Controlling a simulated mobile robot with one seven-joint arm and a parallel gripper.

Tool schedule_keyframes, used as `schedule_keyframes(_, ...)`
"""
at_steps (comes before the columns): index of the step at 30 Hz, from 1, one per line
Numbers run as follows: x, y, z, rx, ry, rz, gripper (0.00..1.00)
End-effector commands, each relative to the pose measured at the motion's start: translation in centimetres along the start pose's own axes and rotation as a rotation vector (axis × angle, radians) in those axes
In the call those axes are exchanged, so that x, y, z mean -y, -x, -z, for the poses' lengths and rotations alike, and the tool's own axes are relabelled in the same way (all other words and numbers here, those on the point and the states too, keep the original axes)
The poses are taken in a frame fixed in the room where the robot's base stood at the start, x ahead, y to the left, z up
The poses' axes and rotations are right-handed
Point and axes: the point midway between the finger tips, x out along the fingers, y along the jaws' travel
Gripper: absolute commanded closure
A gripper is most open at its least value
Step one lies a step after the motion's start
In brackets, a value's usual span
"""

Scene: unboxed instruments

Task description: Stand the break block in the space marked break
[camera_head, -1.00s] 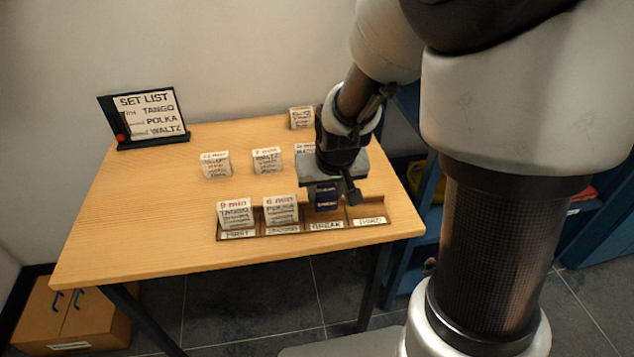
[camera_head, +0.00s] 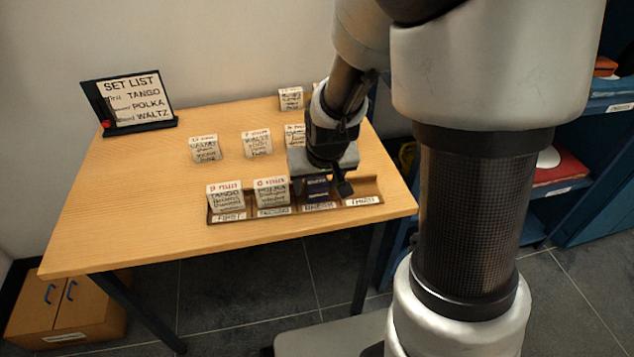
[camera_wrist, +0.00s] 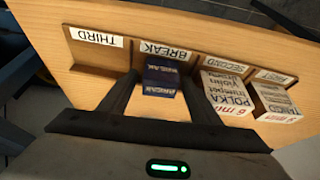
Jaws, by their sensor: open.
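The dark blue break block (camera_head: 317,188) stands in the tray space marked break. In the wrist view the break block (camera_wrist: 160,78) sits behind the BREAK label (camera_wrist: 166,50), between my two fingers. My gripper (camera_wrist: 158,88) is open around it, with a finger on either side; I cannot tell whether either touches it. In the head view my gripper (camera_head: 322,180) is over the tray and hides part of the block. The tray (camera_head: 290,211) has spaces labelled first, second, break and third. The third space is empty.
The tango block (camera_head: 226,197) stands in first and the polka block (camera_head: 271,191) in second, close beside break. Several white blocks, including the waltz block (camera_head: 257,142), stand farther back. The set list board (camera_head: 138,100) is at back left. The table's left front is clear.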

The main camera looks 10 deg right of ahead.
Motion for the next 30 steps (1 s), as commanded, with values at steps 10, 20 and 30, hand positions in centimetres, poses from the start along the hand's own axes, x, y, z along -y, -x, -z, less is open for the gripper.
schedule_keyframes(10,0.1,6.2,0.5,-0.006,0.000,0.002,0.43)
schedule_keyframes(20,0.0,11.6,0.2,-0.002,0.000,0.001,0.43)
schedule_keyframes(30,-0.8,19.9,-1.4,-0.049,-0.016,0.021,0.43)
